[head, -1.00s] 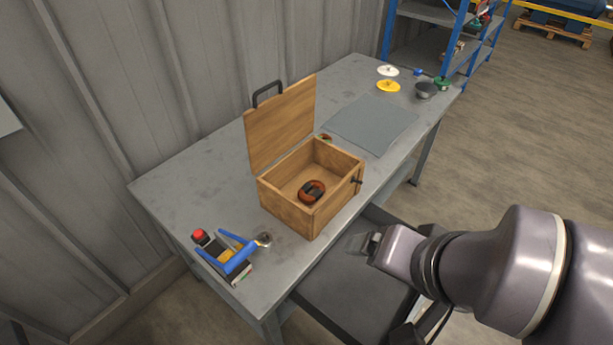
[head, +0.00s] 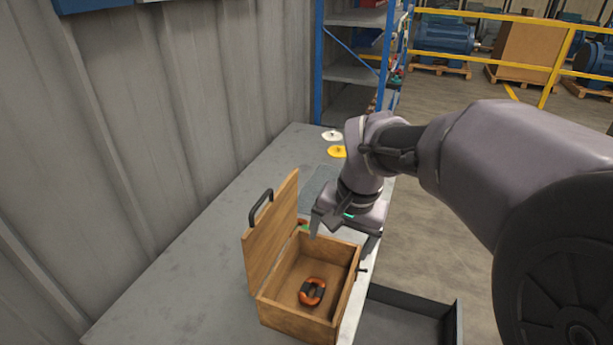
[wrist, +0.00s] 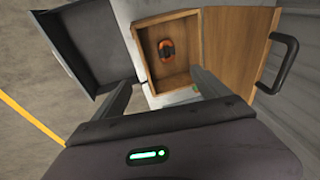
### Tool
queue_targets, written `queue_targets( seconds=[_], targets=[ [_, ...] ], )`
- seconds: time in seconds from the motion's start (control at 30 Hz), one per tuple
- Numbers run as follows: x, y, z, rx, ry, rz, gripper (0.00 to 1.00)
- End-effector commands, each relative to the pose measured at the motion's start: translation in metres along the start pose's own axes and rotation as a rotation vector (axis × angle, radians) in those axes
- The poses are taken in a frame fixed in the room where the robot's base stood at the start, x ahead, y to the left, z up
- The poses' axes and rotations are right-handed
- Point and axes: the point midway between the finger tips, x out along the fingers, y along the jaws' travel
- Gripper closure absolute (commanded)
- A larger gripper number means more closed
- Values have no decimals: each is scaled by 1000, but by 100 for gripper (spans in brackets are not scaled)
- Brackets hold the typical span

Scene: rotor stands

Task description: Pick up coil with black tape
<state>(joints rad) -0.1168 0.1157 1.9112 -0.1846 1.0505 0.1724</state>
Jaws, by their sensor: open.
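The coil (head: 312,291) is an orange-copper ring with black tape wrapped on it. It lies on the floor of an open wooden box (head: 283,314), and it also shows in the wrist view (wrist: 167,50). The box lid (head: 270,240) stands up at its left, with a dark handle. My gripper (head: 343,240) is over the far end of the box, above and beyond the coil. In the wrist view my gripper (wrist: 162,88) has its two fingers wide apart with nothing between them. The coil lies beyond the fingertips, apart from them.
The box stands on a grey table (head: 190,270) against a corrugated wall. A dark tray (head: 410,325) sits lower at the right of the table. White (head: 332,135) and yellow (head: 337,152) discs lie at the table's far end. A blue shelf rack (head: 350,75) stands behind.

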Motion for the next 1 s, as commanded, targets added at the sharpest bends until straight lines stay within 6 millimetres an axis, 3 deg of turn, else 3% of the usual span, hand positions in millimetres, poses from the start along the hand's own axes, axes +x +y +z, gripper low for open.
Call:
queue_targets(
  seconds=[0.13, 0.3, 0.47, 0.8, 1.0],
  targets=[
    [62, -30, -37, -1, -77, 74, 15],
    [142, -51, -56, -3, -139, 152, 15],
    [177, -52, -56, -2, -155, 174, 15],
    [272, -35, -40, -1, -155, 175, 15],
    [291, -32, -38, -1, -154, 173, 15]
  ],
)
